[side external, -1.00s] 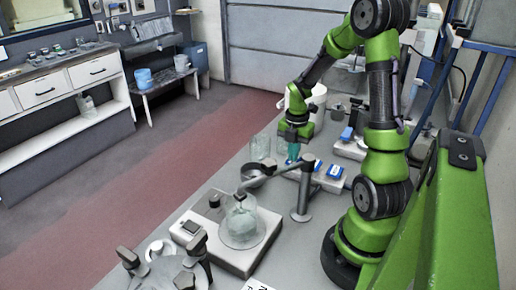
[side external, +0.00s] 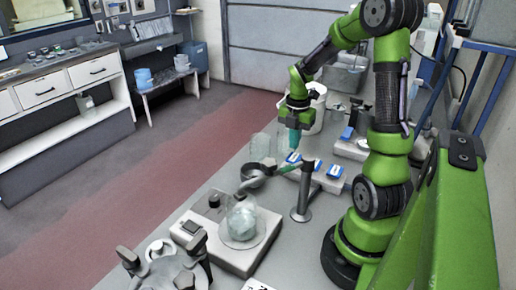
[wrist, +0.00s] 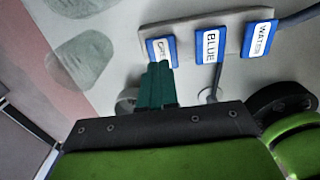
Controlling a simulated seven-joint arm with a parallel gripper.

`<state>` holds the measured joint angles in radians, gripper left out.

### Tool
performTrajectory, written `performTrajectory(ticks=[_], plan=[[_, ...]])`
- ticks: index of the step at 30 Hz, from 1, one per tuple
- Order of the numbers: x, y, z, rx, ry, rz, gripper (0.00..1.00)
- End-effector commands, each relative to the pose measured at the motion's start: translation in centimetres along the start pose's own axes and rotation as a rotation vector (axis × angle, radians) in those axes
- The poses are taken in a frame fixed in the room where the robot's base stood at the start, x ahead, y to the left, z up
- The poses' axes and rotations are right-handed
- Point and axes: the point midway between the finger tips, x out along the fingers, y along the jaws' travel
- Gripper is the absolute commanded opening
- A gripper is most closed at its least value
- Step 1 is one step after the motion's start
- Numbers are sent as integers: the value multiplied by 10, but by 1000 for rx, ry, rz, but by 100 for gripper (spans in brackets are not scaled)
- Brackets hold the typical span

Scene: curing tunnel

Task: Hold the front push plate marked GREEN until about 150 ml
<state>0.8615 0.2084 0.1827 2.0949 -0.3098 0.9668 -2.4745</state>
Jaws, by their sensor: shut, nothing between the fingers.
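The push plate marked GREEN is blue with a white label and is the leftmost of three in the wrist view (wrist: 155,45); part of its lettering is covered by my fingers. It also shows in the side view (side external: 293,157). My gripper (side external: 295,143) points down with its teal fingers shut and empty, just above that plate. In the wrist view my fingertips (wrist: 158,66) overlap the plate's lower edge. I cannot tell whether they touch it or whether it is pressed. I see no readable volume mark.
Plates marked BLUE (wrist: 208,46) and WATER (wrist: 259,39) sit beside it on a pale base (wrist: 232,28). Clear glass vessels (side external: 260,148) stand left of my gripper. A dark round dish (side external: 253,178), a post (side external: 303,195) and a glass flask (side external: 241,222) stand nearer the camera.

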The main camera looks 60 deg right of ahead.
Motion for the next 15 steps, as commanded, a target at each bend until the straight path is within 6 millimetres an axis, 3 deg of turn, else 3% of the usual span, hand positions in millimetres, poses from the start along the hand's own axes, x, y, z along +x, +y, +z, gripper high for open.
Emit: performTrajectory(ticks=[1,7,15], plan=[[-15,1,1,0,-7,6,0],[-59,2,2,1,-6,7,0],[-88,2,2,0,-4,5,0]])
